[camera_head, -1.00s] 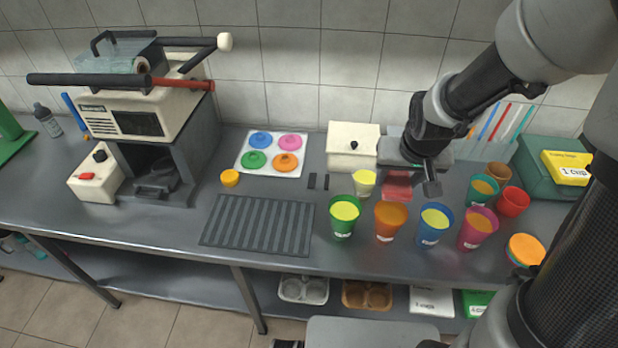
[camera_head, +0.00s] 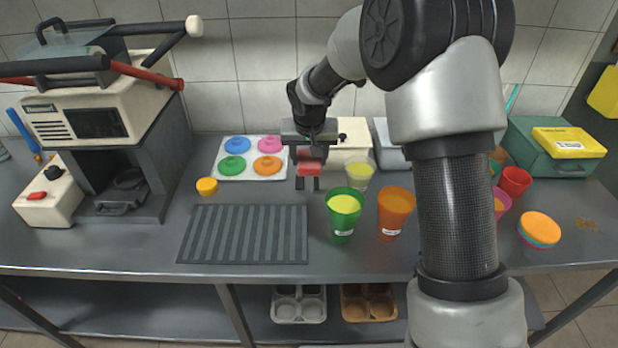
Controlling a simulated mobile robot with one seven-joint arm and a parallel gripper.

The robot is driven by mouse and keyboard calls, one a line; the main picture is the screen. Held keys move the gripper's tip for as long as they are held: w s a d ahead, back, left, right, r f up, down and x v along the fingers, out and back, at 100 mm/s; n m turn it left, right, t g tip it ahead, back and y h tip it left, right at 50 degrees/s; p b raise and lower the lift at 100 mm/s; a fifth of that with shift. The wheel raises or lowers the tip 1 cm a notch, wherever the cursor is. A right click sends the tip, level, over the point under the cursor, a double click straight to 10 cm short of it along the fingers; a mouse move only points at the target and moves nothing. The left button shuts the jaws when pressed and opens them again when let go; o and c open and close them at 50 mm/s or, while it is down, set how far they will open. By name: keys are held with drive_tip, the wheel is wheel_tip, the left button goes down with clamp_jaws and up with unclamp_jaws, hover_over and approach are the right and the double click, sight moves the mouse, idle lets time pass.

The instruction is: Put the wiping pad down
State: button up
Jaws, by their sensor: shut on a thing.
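The red wiping pad (camera_head: 309,170) is in my gripper (camera_head: 309,158), over the back middle of the steel counter. My gripper is shut on it from above; the jaws hide part of the pad. Two small dark strips (camera_head: 307,184) lie on the counter just below the pad in the picture. I cannot tell whether the pad touches the counter or hangs a little above it.
Left of the gripper is a white tray with coloured lids (camera_head: 252,172). A cream box (camera_head: 350,150) and a pale yellow cup (camera_head: 360,173) are close on the right. Green (camera_head: 344,212) and orange (camera_head: 395,213) cups stand in front. A ribbed dark mat (camera_head: 243,233) lies front left.

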wheel_tip(320, 180, down, 8)
drive_tip(key=shift+r+b, duration=0.15)
drive_tip(key=shift+b, duration=0.25)
drive_tip(key=shift+w, duration=0.65)
drive_tip(key=w, duration=0.2)
drive_tip(key=shift+w+f, duration=0.35)
drive_tip(key=shift+f, duration=0.15)
drive_tip(key=shift+f, duration=0.25)
drive_tip(key=o, duration=1)
